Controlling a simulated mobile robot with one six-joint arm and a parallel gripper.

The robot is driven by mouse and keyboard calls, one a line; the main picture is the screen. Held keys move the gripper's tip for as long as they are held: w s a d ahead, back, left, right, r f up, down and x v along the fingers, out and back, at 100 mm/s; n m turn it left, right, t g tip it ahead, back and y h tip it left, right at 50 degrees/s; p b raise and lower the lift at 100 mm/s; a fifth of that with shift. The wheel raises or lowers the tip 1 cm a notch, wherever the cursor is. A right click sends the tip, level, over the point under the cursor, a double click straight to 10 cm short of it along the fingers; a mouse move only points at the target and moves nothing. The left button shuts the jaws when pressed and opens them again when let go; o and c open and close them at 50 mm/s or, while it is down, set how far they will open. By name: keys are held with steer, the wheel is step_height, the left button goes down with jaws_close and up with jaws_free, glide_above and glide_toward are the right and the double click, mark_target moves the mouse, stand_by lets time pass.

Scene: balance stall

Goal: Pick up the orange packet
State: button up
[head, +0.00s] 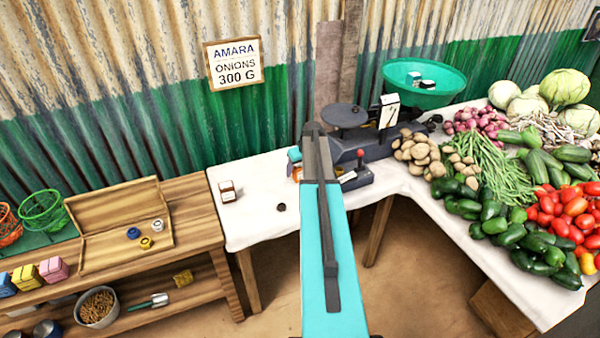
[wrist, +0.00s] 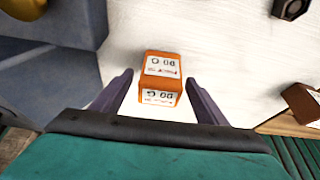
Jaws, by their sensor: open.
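The orange packet (wrist: 162,72) stands on the white cloth in the wrist view, with white labels on two faces. My gripper (wrist: 159,78) is open, with one finger on each side of the packet and a visible gap at each side. I cannot tell how far above the cloth the fingertips are. In the head view only a small orange part of the packet (head: 297,173) shows beside my teal arm, which hides the rest and most of the gripper.
A grey scale (head: 365,145) with a green pan (head: 425,82) stands close to the packet. A brown packet (head: 228,191) and a small dark weight (head: 280,207) are on the white table. Vegetables fill the right side. A wooden tray (head: 120,215) lies at left.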

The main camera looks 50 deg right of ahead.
mark_target(300, 164)
steer(key=c, duration=1.2)
steer(key=shift+o, duration=0.2)
steer(key=shift+r, duration=0.25)
steer(key=shift+r+b, duration=0.65)
steer(key=shift+r, duration=0.55)
steer(key=shift+s+r, duration=0.1)
steer(key=shift+r, duration=0.25)
steer(key=s+a+b, duration=0.1)
steer(key=s+a, duration=0.3)
steer(key=s, duration=0.2)
steer(key=s+a+r+b, duration=0.1)
steer(key=s+a+b, duration=0.1)
steer(key=s+a, duration=0.2)
steer(key=s, duration=0.3)
steer(key=shift+s+a+r, duration=0.15)
steer(key=shift+s+r, duration=0.05)
steer(key=shift+r, duration=0.05)
